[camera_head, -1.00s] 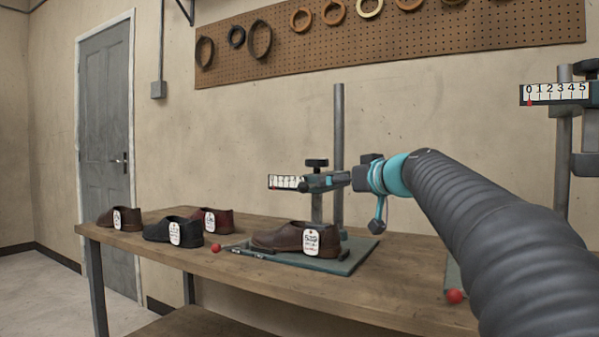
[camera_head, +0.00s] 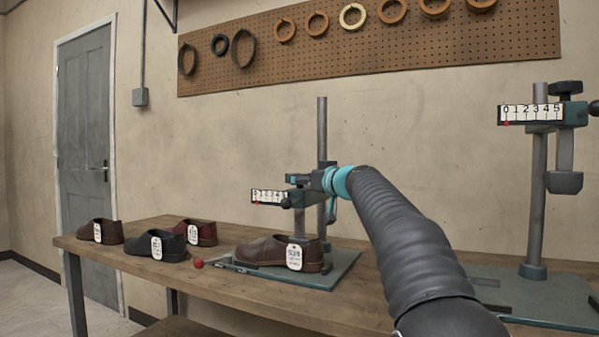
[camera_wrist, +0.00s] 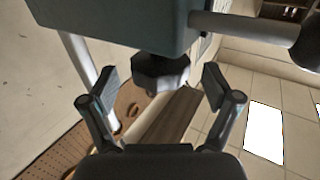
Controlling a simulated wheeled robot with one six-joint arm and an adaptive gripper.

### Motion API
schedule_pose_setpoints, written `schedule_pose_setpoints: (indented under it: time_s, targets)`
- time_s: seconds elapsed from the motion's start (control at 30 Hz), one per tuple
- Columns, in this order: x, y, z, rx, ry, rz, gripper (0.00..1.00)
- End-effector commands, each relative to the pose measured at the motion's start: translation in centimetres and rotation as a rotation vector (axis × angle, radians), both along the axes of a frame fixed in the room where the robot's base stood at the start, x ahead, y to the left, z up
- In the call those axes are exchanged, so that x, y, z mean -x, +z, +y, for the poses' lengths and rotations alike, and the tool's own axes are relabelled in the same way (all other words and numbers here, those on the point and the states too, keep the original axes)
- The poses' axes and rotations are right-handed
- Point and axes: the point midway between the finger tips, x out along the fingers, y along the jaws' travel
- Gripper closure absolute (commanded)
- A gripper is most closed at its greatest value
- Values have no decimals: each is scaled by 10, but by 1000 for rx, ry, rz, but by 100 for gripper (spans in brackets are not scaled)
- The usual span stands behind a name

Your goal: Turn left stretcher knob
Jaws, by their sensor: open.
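The left stretcher (camera_head: 322,140) stands at the back of the bench, with a post, a block and a white scale (camera_head: 268,197). In the wrist view its dark faceted knob (camera_wrist: 160,73) shows against the grey-green block (camera_wrist: 120,22), between my two spread fingers. My gripper (camera_wrist: 158,90) is open, with a gap on each side of the knob; I cannot tell whether the knob lies fully between the tips. In the head view my gripper (camera_head: 297,179) is at the top of the stretcher's block and hides the knob.
A brown shoe (camera_head: 265,250) with a white tag is on the left stretcher's base plate (camera_head: 338,266). Several other shoes (camera_head: 155,245) stand on the bench (camera_head: 130,257) to the left. A second stretcher (camera_head: 537,200) stands at right. A bar with a dark end (camera_wrist: 240,24) crosses the wrist view's top right.

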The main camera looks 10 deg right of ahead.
Motion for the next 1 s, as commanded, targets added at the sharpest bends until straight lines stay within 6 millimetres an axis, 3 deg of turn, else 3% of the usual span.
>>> schedule_pose_setpoints:
  time_s: [0.2,0.57,0.8,1.0]
  targets:
    - [-20,1,8,1,0,1,12]
    - [-24,0,10,0,0,0,12]
    - [-24,0,10,0,0,0,69]
    - [-24,-1,9,-1,9,0,72]
